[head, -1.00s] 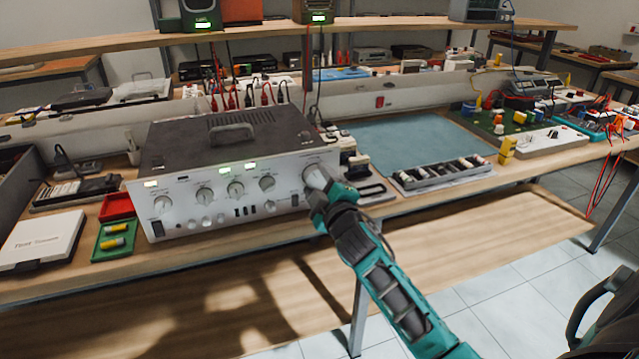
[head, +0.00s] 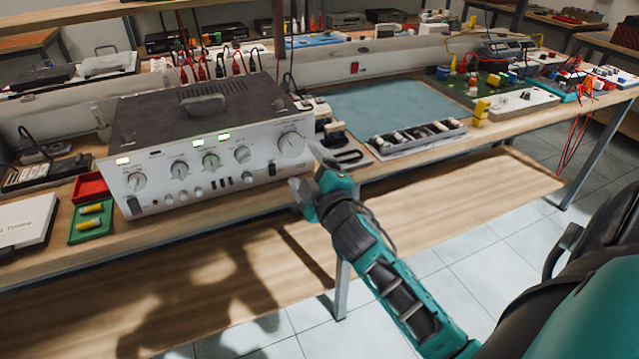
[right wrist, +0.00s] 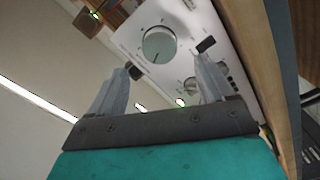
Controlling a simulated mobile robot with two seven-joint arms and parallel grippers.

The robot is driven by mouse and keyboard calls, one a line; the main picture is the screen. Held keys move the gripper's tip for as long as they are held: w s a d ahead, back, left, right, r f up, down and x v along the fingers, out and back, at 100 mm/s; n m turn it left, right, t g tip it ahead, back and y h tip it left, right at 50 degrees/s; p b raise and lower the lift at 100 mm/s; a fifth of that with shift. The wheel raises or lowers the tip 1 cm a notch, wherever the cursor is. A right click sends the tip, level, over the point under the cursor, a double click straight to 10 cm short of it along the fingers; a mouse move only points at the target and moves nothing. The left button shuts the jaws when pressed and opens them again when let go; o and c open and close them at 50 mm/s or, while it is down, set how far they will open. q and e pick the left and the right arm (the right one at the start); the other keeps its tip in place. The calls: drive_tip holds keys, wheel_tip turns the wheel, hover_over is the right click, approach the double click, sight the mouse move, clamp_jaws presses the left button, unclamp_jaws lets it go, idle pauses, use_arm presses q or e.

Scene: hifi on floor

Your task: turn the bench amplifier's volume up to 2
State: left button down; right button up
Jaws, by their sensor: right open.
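The bench amplifier (head: 200,150) stands on the wooden bench, a black-topped box with a silver front carrying several knobs. Its largest knob (head: 291,144) is at the right end of the front. In the right wrist view this large round knob (right wrist: 159,45) shows with a dark pointer line and printed marks around it; the marks are too small to read. My right gripper (head: 304,178) is open and empty in front of the panel, below the large knob and apart from it. In the right wrist view its two fingers (right wrist: 163,80) are spread, with the knob beyond them. My left gripper is not in view.
A tray of small parts (head: 418,137) lies right of the amplifier, with a black stand beside it. Red and green bins (head: 91,222) sit to its left. The bench's front edge runs below the panel. A dark chair (head: 590,240) stands at right.

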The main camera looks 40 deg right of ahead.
drive_tip(key=v, duration=0.6)
idle(0.4)
drive_tip(key=s+a+f+m+g+y+p, duration=0.1)
drive_tip(key=s+a+f+m+g+y, duration=0.2)
drive_tip(key=s+a+f, duration=0.3)
drive_tip(key=s+a+f+m+g+y+p, duration=0.1)
drive_tip(key=s+a+f+m+g+y, duration=0.2)
drive_tip(key=s+a+f, duration=0.4)
wheel_tip(320, 180, down, 6)
drive_tip(key=shift+a+r+m+g, duration=0.2)
drive_tip(key=shift+a+m+g, duration=0.2)
drive_tip(key=shift+a, duration=0.15)
